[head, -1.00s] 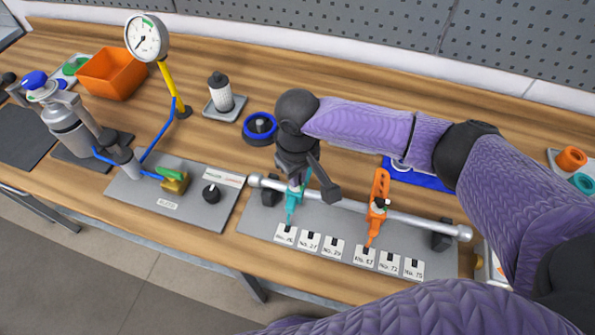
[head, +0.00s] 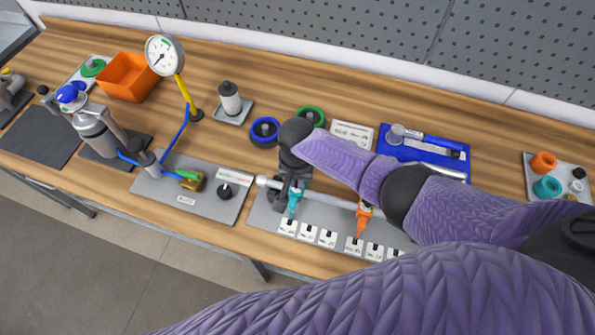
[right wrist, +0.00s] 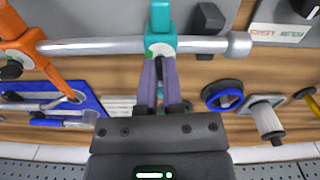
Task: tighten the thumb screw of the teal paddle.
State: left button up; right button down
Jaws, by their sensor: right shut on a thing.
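The teal paddle (head: 294,203) hangs on a silver rod (head: 330,203) with its tip down by the number cards. My right gripper (head: 288,188) is at its hub, and my wrist partly hides this in the head view. In the right wrist view, the teal paddle (right wrist: 161,18) clamps around the rod (right wrist: 95,46). The fingers of my right gripper (right wrist: 160,62) are close together at the hub, shut on the thumb screw, which they mostly hide. My left gripper is not in view.
An orange paddle (head: 363,216) sits on the same rod to the right, partly behind my arm. A gauge (head: 165,55) stands at the back left. A blue tray (head: 400,152) with tools lies behind my right arm.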

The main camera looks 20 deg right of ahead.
jog(key=m+p, duration=0.1)
jog(key=m, duration=0.2)
jog(key=shift+w+a+r+m+p, duration=0.1)
jog(key=shift+w+r+m+p, duration=0.1)
jog(key=shift+m+p, duration=0.6)
jog(key=shift+m, duration=0.9)
jog(key=shift+w, duration=0.1)
jog(key=c, duration=0.8)
grip_release()
jog(key=shift+f, duration=0.1)
jog(key=shift+o, duration=0.2)
notch_tip(320, 180, up, 10)
jog(key=p, duration=0.5)
jog(key=shift+p, duration=0.35)
